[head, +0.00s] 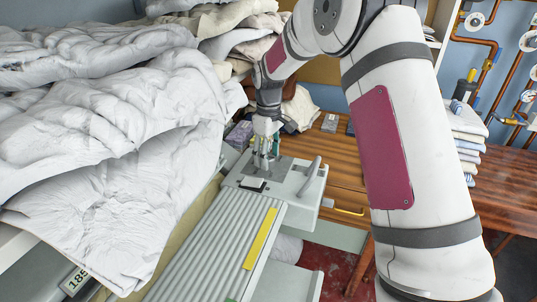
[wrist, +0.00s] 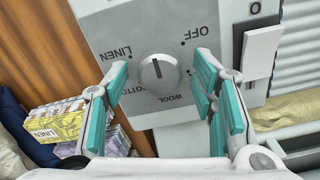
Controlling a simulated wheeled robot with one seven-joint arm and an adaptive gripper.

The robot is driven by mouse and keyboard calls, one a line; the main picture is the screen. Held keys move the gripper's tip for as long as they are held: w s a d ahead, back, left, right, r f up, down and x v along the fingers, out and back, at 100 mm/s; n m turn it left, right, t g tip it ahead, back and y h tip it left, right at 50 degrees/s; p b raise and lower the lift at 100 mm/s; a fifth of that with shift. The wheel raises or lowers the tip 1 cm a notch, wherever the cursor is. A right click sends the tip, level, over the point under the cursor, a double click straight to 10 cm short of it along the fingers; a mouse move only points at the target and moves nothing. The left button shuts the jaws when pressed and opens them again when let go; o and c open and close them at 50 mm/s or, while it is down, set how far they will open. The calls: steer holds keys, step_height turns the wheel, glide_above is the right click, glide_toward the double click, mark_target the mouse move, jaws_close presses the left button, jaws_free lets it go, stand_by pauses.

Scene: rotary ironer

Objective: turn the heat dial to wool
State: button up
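The heat dial (wrist: 158,72) is a round grey knob on the light grey control box (wrist: 107,28) of the ironer. Labels around it read OFF at upper right, LINEN at upper left, COTTON at lower left and WOOL (wrist: 173,98) at lower right. A dark line on the knob points up in the picture, between LINEN and OFF. My gripper (wrist: 161,70) is open, its teal-padded fingers on either side of the dial, apart from it. In the head view, my gripper (head: 263,164) points down over the ironer's end box; the dial is hidden there.
A white switch paddle (wrist: 262,52) marked 0 stands right of the dial. A heap of white bedding (head: 120,120) rises left of the arm. The ribbed ironer bed (head: 215,245) extends toward me.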

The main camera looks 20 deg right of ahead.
step_height(320, 180, up, 12)
stand_by(0.7)
